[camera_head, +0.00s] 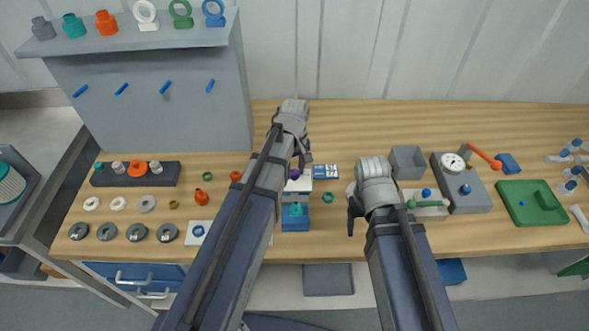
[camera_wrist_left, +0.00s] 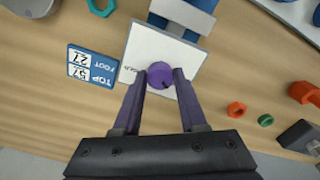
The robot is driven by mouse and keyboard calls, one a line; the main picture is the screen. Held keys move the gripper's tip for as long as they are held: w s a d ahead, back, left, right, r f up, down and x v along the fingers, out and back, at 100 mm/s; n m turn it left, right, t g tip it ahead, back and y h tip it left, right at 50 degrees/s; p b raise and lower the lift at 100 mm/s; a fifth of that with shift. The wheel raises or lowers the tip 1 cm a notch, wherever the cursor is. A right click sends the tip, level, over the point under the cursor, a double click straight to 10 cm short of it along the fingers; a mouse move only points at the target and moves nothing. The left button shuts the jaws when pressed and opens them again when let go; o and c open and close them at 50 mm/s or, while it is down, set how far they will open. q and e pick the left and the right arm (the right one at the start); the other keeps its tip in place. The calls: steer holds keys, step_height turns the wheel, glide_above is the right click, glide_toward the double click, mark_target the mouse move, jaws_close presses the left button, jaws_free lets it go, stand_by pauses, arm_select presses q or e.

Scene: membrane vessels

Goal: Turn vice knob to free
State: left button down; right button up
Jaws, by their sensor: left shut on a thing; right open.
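In the left wrist view a round purple knob (camera_wrist_left: 160,75) sits on a white plate (camera_wrist_left: 150,45). Both fingers of my left gripper (camera_wrist_left: 160,77) are against its sides, shut on it. A blue block (camera_wrist_left: 185,17) adjoins the plate. In the head view the blue block (camera_head: 294,222) stands on the bench, with a teal fitting (camera_head: 295,210) on it, and the white part (camera_head: 298,185) is behind. My left arm partly covers this area. My right gripper (camera_head: 351,212) is open and empty over the bench, to the right of the blue block.
A blue-and-white label card (camera_wrist_left: 92,67) lies beside the plate. A teal ring (camera_head: 328,197) lies between the blue block and my right gripper. A grey open box (camera_head: 408,150) and a gauge unit (camera_head: 470,200) stand to the right. Rings and fittings fill the left.

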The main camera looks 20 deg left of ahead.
mark_target(295, 173)
arm_select(q)
steer(key=shift+c, duration=2.2)
jaws_free()
steer(key=shift+r, duration=0.1)
arm_select(e)
steer(key=shift+r, duration=0.1)
arm_select(q)
step_height(295, 173, up, 8)
steer(key=p, duration=0.8)
arm_select(e)
step_height(295, 173, up, 8)
arm_select(q)
steer(key=shift+f, duration=0.2)
arm_select(e)
steer(key=shift+f, duration=0.2)
